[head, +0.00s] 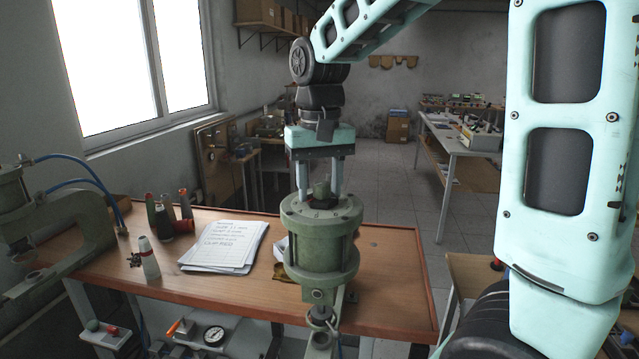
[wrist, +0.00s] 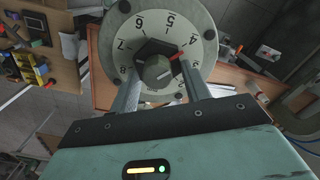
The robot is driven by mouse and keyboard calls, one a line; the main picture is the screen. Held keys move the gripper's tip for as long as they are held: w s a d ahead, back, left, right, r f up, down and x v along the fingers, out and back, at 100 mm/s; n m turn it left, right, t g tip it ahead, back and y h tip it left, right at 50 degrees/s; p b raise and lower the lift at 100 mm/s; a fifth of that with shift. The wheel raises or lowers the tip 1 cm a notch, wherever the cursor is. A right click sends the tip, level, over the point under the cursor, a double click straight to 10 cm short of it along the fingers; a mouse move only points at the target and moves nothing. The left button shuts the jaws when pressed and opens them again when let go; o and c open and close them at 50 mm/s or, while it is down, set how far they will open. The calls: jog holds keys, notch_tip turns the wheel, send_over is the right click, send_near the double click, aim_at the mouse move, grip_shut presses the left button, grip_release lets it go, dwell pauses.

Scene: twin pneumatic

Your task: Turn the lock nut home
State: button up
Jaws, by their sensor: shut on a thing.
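The dark hexagonal lock nut (wrist: 150,48) sits on a pale round dial with printed numbers (wrist: 127,28). A grey-green knob with a white line (wrist: 158,71) rises through its middle, and a red pointer mark (wrist: 177,55) shows at the nut's edge. In the head view the nut (head: 322,204) is a dark ring at the foot of the knob (head: 321,189), on top of the upright green cylinder (head: 320,240). My gripper (head: 319,197) points down from above with one finger on each side of the nut, shut on it. The finger contact is partly hidden in the wrist view (wrist: 160,64).
The cylinder stands at the wooden bench (head: 390,290). Left of it lie papers (head: 225,246), several small bottles (head: 165,217) and a green clamp-like frame (head: 75,235) with blue hoses. Bench right of the cylinder is clear.

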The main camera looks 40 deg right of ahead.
dwell(0.3)
jog(key=o, duration=1)
notch_tip(320, 180, up, 18)
jog(key=b, duration=0.2)
jog(key=shift+f, duration=0.25)
